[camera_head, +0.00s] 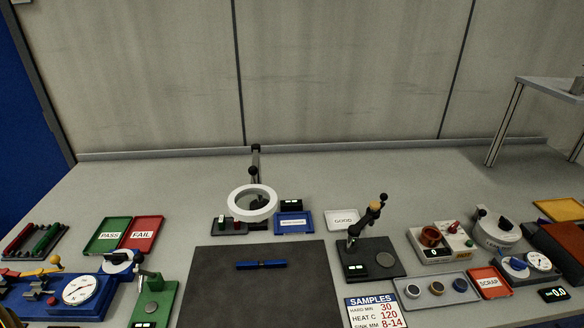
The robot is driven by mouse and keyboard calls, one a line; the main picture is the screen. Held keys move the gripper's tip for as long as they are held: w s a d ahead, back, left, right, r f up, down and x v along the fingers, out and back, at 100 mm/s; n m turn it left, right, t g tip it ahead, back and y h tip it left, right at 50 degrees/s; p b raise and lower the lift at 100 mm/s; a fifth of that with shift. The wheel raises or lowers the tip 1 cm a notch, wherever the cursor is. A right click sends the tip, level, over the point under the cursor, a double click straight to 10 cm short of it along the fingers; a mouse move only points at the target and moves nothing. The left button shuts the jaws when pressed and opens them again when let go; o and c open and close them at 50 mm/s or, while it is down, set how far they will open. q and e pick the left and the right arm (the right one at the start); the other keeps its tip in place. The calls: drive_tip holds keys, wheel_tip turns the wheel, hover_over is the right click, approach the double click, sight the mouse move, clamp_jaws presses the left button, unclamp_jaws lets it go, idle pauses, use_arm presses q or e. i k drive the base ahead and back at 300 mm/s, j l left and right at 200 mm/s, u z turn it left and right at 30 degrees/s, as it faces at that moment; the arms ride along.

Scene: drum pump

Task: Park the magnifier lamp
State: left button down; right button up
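The magnifier lamp has a white ring head (234,214) at the middle of the bench, behind the dark mat (255,292). Its dark jointed arm (255,163) rises behind the ring near the back of the bench. The ring looks tilted toward me and hangs over a small dark block with buttons (229,224), beside a blue labelled tray (294,223). I cannot tell whether the ring touches anything.
A blue pen-like bar (261,265) lies on the mat. Green PASS (108,236) and red FAIL (142,234) trays and a dial gauge (82,290) stand left. A lever tester (368,250), GOOD tray (342,220) and SCRAP tray (489,282) stand right. The back bench is mostly clear.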

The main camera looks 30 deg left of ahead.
sight(264, 214)
drive_tip(key=i+l+u, duration=0.15)
drive_tip(key=l, duration=0.35)
drive_tip(key=i+l+u, duration=0.2)
drive_tip(key=l, duration=0.25)
drive_tip(key=l+u, duration=0.15)
drive_tip(key=l, duration=0.35)
